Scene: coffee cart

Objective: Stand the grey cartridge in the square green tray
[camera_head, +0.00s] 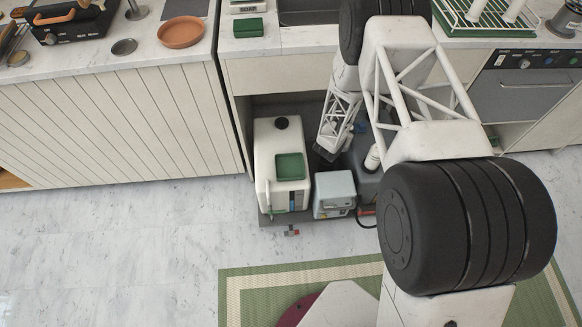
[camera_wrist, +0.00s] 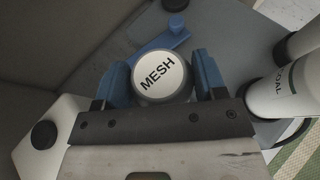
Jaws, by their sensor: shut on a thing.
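My gripper (camera_wrist: 163,80) has its blue fingers closed on either side of a round grey cartridge (camera_wrist: 161,78) with a white top marked "MESH". In the wrist view I look down on the cartridge's top; its lower end is hidden. In the head view my gripper is low inside the open cabinet under the counter, and my arm hides most of it and the cartridge. A square green tray (camera_head: 290,167) lies on the white tank (camera_head: 268,155), to the left of my gripper.
White cylinders, one marked "COAL" (camera_wrist: 284,93), stand close right of my gripper. A blue bar (camera_wrist: 160,45) lies beyond the cartridge. A grey-blue box (camera_head: 334,190) stands right of the tank. A small green block (camera_head: 248,28) lies on the counter. Cabinet walls enclose the space.

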